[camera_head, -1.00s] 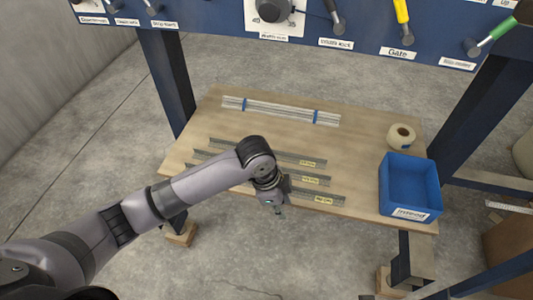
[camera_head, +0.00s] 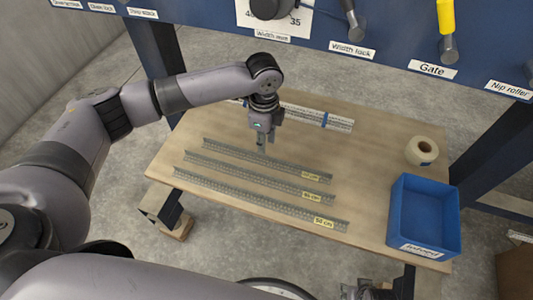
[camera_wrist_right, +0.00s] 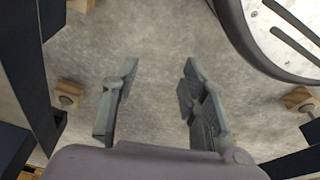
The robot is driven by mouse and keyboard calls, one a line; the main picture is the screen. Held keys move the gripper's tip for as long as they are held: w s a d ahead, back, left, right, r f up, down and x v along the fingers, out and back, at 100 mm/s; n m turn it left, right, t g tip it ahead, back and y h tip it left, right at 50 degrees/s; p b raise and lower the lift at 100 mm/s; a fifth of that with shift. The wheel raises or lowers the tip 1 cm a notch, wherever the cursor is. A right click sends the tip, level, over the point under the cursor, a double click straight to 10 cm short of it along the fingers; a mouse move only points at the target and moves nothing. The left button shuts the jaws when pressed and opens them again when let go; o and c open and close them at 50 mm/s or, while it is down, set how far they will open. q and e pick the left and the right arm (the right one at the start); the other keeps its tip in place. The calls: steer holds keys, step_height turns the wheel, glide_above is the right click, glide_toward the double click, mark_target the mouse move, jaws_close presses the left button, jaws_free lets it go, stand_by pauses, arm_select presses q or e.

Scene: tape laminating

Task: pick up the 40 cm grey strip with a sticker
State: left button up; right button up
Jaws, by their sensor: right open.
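Three grey strips with yellow stickers lie apart on the wooden board in the head view. The far one (camera_head: 230,149) is the shortest, and its sticker seems to read 40 cm. The middle strip (camera_head: 240,171) is longer, and the near strip (camera_head: 240,194) is longest, with a sticker reading 50 cm. My left gripper (camera_head: 262,147) points down at the middle of the far strip; whether it touches is unclear, and its finger gap is not visible. My right gripper (camera_wrist_right: 160,75) is open and empty above the floor in the right wrist view.
A pale ruled rail (camera_head: 310,115) with blue clips lies at the back of the board (camera_head: 375,165). A tape roll (camera_head: 422,151) and a blue labelled bin (camera_head: 425,213) stand on the right. A blue panel with levers and labels overhangs the back.

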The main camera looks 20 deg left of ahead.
mark_target(264, 160)
arm_select(q)
steer(key=shift+s+f, duration=0.1)
steer(key=shift+f, duration=0.5)
step_height(264, 160, down, 4)
steer(key=shift+a+f+b, duration=0.1)
steer(key=shift+a+b, duration=0.05)
steer(key=shift+b, duration=0.55)
steer(key=shift+f, duration=0.35)
jaws_close()
arm_select(e)
steer(key=shift+w+a+r, duration=0.1)
steer(key=shift+w+r, duration=0.15)
steer(key=shift+r, duration=0.65)
steer(key=shift+w+d+r, duration=0.1)
steer(key=shift+w+r, duration=0.15)
steer(key=shift+r, duration=0.7)
steer(key=shift+w+a+r, duration=0.1)
steer(key=shift+w+r, duration=0.15)
steer(key=shift+r, duration=0.65)
